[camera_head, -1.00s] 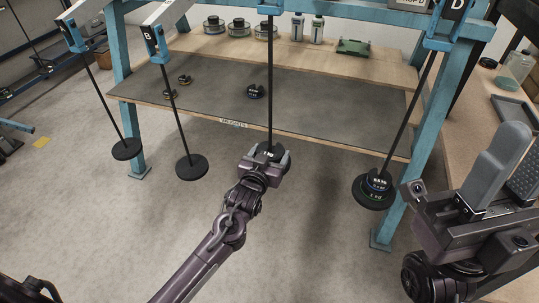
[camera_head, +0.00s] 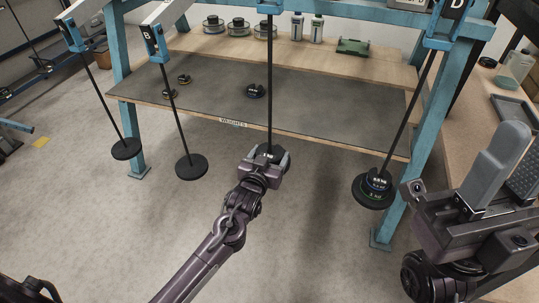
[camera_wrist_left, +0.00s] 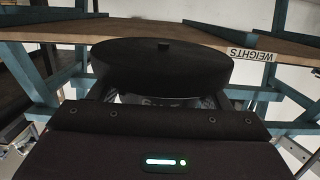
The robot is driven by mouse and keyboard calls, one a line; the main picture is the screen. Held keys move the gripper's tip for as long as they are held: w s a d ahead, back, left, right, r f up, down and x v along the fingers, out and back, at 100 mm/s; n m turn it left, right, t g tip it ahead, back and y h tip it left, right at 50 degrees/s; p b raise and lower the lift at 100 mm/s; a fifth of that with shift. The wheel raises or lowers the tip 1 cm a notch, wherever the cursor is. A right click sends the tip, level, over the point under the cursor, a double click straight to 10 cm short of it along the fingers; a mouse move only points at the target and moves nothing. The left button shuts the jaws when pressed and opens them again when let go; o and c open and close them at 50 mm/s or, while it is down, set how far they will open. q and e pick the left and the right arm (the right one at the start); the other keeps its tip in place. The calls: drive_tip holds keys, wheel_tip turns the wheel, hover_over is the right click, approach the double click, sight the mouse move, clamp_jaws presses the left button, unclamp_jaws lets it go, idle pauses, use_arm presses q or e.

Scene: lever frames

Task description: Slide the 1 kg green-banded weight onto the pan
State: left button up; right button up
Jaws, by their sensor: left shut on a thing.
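My left gripper (camera_head: 268,162) is shut on a dark disc-shaped weight (camera_head: 270,151) with a small white marking, at the lower end of the middle hanging rod (camera_head: 269,80). Its band colour cannot be made out. In the left wrist view, a broad black disc (camera_wrist_left: 160,62), apparently the pan, fills the middle; the held weight (camera_wrist_left: 165,101) is mostly hidden between the fingers. Whether weight and pan touch is unclear. A green-banded weight (camera_head: 372,194) marked 1 KG sits under a blue-banded one (camera_head: 377,181) on the right rod's pan. My right gripper (camera_head: 505,170) is open and empty at right.
Two empty black pans (camera_head: 127,149) (camera_head: 191,167) hang at left. A shelf (camera_head: 330,98) labelled WEIGHTS holds a blue-banded weight (camera_head: 256,91) and two small yellow-banded ones (camera_head: 184,78) (camera_head: 169,94). Blue posts (camera_head: 407,150) flank it. A wooden bench (camera_head: 460,110) stands at right.

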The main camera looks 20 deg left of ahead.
use_arm(q)
drive_tip(key=shift+r, duration=0.25)
drive_tip(key=o, duration=1.4)
drive_tip(key=shift+o, duration=0.8)
drive_tip(key=shift+f, duration=0.4)
drive_tip(key=shift+r, duration=0.1)
drive_tip(key=shift+s+r, duration=0.15)
drive_tip(key=shift+s, duration=0.05)
drive_tip(key=shift+s+r+p, duration=0.2)
drive_tip(key=shift+s+p, duration=0.55)
drive_tip(key=shift+p, duration=0.2)
drive_tip(key=shift+s+a+r+p, duration=0.1)
drive_tip(key=shift+s+r+p, duration=0.05)
drive_tip(key=shift+s+p, duration=1.05)
drive_tip(key=shift+s+r+p, duration=0.15)
drive_tip(key=shift+s+p, duration=0.7)
drive_tip(key=shift+s, duration=0.5)
